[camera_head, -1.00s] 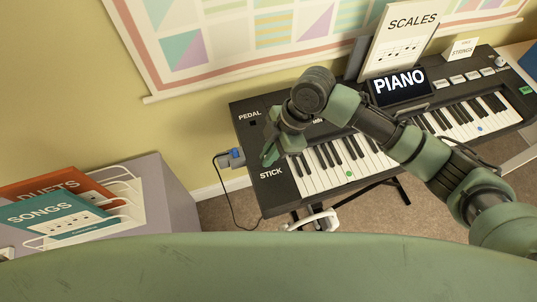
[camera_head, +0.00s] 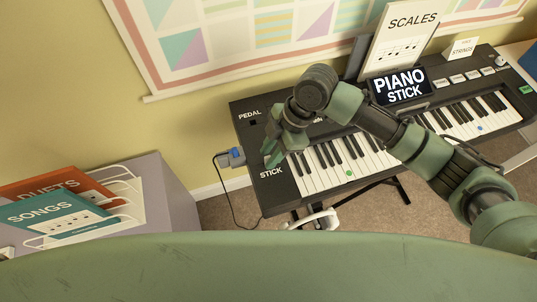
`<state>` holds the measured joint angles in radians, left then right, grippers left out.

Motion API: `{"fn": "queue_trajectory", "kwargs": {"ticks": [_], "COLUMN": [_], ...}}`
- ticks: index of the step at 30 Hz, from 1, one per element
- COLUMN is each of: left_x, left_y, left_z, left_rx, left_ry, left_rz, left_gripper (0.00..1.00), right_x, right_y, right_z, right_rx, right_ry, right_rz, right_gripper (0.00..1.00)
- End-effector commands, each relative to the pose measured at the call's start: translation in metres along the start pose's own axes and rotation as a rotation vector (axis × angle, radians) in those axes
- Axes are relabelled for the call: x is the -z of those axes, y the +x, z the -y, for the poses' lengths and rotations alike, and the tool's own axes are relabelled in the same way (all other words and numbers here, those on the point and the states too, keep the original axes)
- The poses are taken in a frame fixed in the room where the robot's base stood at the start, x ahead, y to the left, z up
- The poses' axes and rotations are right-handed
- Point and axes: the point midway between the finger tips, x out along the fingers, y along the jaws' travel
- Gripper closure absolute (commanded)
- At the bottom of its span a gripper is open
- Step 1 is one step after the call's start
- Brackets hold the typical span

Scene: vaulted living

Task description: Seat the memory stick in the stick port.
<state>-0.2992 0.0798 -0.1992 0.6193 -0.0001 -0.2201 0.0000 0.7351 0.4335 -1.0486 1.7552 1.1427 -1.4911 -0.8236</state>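The black keyboard (camera_head: 262,190) stands against the wall with its left end toward me. The word STICK is printed at its left front corner, and the stick port itself is hidden or too small to make out. My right gripper (camera_head: 270,157) reaches over this left end from the right, its fingertips just above the STICK label. I cannot make out the memory stick; the fingers may hide it. Whether the fingers are open or shut does not show clearly. The keyboard's display (camera_head: 401,87) reads PIANO STICK. My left gripper is out of view.
A blue plug (camera_head: 236,157) with a black cable sits on the wall left of the keyboard. A grey cabinet (camera_head: 170,195) with SONGS (camera_head: 62,213) and DUETS books in a white wire rack stands at the left. A SCALES sheet (camera_head: 401,35) stands behind the keyboard.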

Motion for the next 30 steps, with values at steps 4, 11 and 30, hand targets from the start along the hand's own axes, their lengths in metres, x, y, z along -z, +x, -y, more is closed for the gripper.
{"fn": "queue_trajectory", "kwargs": {"ticks": [4,11,30], "left_x": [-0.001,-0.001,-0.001], "left_y": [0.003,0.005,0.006], "left_z": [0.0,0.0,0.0], "left_rx": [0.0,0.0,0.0], "left_ry": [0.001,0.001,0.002], "left_rz": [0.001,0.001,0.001], "left_gripper": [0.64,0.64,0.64], "right_x": [-0.001,-0.001,0.0], "right_y": [-0.031,-0.079,-0.107], "right_z": [-0.002,-0.001,0.0], "right_rx": [-0.005,-0.004,0.0], "right_ry": [0.0,0.0,0.001], "right_rz": [0.001,0.001,0.0], "right_gripper": [0.71,0.71,0.71]}}
